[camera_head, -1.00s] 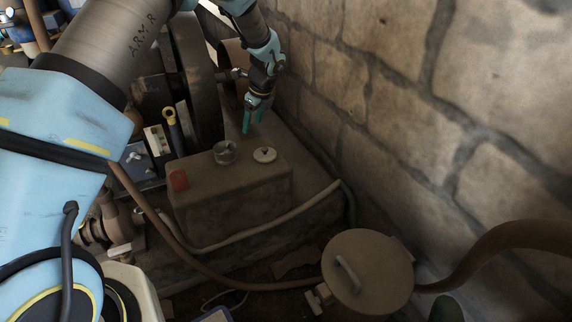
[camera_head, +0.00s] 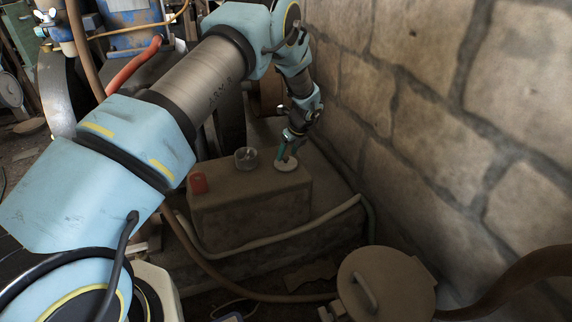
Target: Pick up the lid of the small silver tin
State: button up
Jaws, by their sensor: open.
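The small silver tin (camera_head: 246,158) stands uncovered on top of the brown block. Its lid (camera_head: 286,166) is a pale round disc lying flat on the same block, to the right of the tin.
The brown block (camera_head: 240,208) also carries a red cap (camera_head: 198,183) at its left end. A stone wall (camera_head: 430,110) rises close on the right. A hose (camera_head: 290,236) runs in front of the block. A round lidded can (camera_head: 385,290) stands nearer, at lower right.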

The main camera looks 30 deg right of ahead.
jog(key=shift+x, duration=0.9)
grip_shut()
